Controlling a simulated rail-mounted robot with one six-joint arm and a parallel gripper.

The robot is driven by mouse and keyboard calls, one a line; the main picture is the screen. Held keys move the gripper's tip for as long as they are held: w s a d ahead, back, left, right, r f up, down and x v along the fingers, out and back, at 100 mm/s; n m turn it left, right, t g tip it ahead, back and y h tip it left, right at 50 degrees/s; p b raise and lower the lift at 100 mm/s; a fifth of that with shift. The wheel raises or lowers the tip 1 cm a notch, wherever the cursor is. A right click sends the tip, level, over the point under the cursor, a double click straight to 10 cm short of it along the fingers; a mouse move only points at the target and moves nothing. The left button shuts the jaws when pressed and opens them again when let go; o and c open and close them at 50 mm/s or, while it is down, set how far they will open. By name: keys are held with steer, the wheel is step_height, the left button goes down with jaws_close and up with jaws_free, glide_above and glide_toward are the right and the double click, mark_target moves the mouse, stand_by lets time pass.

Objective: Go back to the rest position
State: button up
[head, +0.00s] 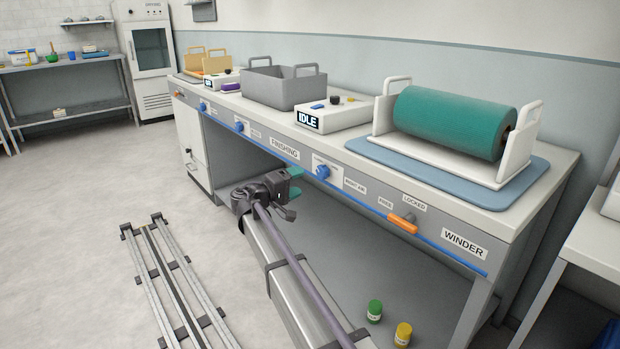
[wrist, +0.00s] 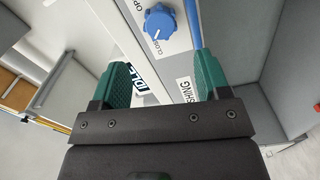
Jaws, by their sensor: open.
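My gripper (head: 294,183) is in front of the finishing bench (head: 390,195), below its front panel. In the wrist view my gripper (wrist: 162,65) shows two green fingers spread apart with nothing between them. A blue knob (wrist: 160,20) with partly cut-off position labels shows beyond the fingertips, apart from them. An IDLE display (wrist: 138,80) is partly hidden behind the left finger.
The bench carries a teal roll (head: 450,122) on a white stand, a white IDLE box (head: 333,114) and a grey bin (head: 283,88). An orange handle (head: 402,223) sticks out of the panel. Floor rails (head: 172,285) lie left; the floor beyond is clear.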

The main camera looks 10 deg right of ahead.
steer(key=shift+s+a, duration=0.25)
steer(key=shift+a, duration=0.15)
steer(key=s+d+f+m+g+y, duration=0.1)
steer(key=s+d+f+g+y, duration=0.25)
steer(key=s+f, duration=0.5)
steer(key=s+d+f+g+y, duration=0.25)
steer(key=s+f+y, duration=0.25)
steer(key=s, duration=0.6)
steer(key=s+d+f+m+g+y, duration=0.15)
steer(key=s+y, duration=0.25)
steer(key=s, duration=0.6)
steer(key=s+f+m+g+y, duration=0.1)
steer(key=s+f+g+y, duration=0.15)
steer(key=s, duration=0.75)
step_height(320, 180, up, 34)
steer(key=w+d+t+p, duration=0.1)
steer(key=p, duration=3.3)
steer(key=shift+w+r+y, duration=0.2)
steer(key=shift+y, duration=0.1)
